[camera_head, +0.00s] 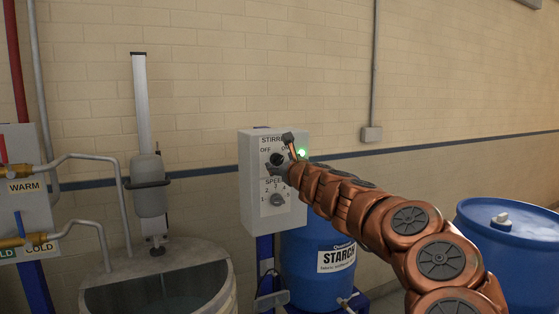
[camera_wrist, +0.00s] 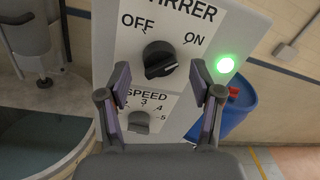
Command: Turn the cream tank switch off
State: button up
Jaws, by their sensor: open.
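The stirrer switch is a black rotary knob (camera_wrist: 160,60) on a grey control box (camera_head: 254,200), between OFF at left and ON at right. Its exact pointing is hard to tell. A green lamp (camera_wrist: 226,65) to its right is lit; it also shows in the head view (camera_head: 302,153). My gripper (camera_wrist: 161,72) is open, with one finger on each side of the knob in the wrist view. I cannot tell whether the fingers touch it. In the head view my gripper (camera_head: 282,158) partly covers the knob.
A grey speed knob (camera_wrist: 139,122) sits below the switch. A pale tank (camera_head: 231,290) with a stirrer unit (camera_head: 149,190) stands at left, near WARM and COLD pipes. A blue STARCH barrel (camera_head: 300,255) is behind the box; another blue barrel (camera_head: 510,235) stands at right.

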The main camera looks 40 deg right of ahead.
jog(key=shift+x, duration=0.9)
jog(key=c, duration=1.1)
